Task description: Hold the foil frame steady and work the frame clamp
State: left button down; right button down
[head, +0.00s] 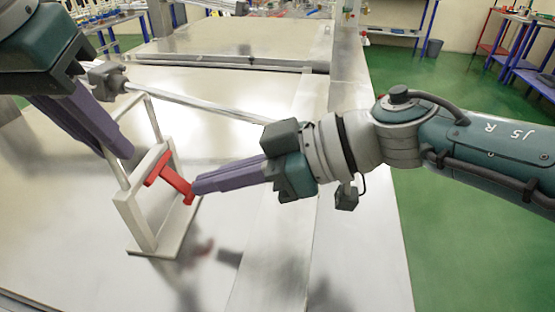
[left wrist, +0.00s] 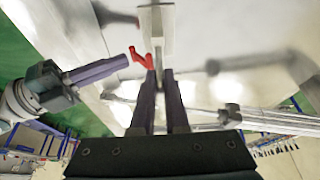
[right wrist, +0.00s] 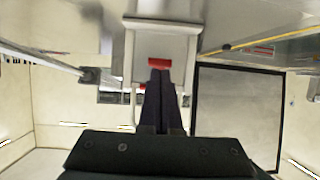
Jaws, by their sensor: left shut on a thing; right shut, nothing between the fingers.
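The foil frame (head: 137,224) is a pale upright frame standing on the metal surface, left of centre in the head view. My left gripper (head: 126,153) comes down from the upper left and is shut on the frame; its fingers hide part of the grip. The red frame clamp (head: 172,176) sits on the frame, its lever slanting down to the right. My right gripper (head: 196,186) is shut and empty, its tips at the red lever. Its tips also show beside the clamp in the left wrist view (left wrist: 130,58). I cannot tell whether they touch the lever.
A metal rod (head: 210,106) runs behind the frame across the shiny metal surface (head: 70,225). The surface to the left and in front of the frame is clear. Green floor (head: 460,240) lies to the right. Blue-legged tables (head: 525,45) stand farther back.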

jog(key=shift+d+r, duration=0.35)
jog(key=shift+d, duration=0.05)
jog(key=f+v, duration=0.1)
jog(key=v, duration=1.1)
jog(key=shift+d+f, duration=0.3)
jog(key=shift+d, duration=0.1)
jog(key=shift+s, duration=0.1)
pick_arm(q)
jog(key=c, duration=0.8)
grip_release()
jog(key=shift+c, duration=0.2)
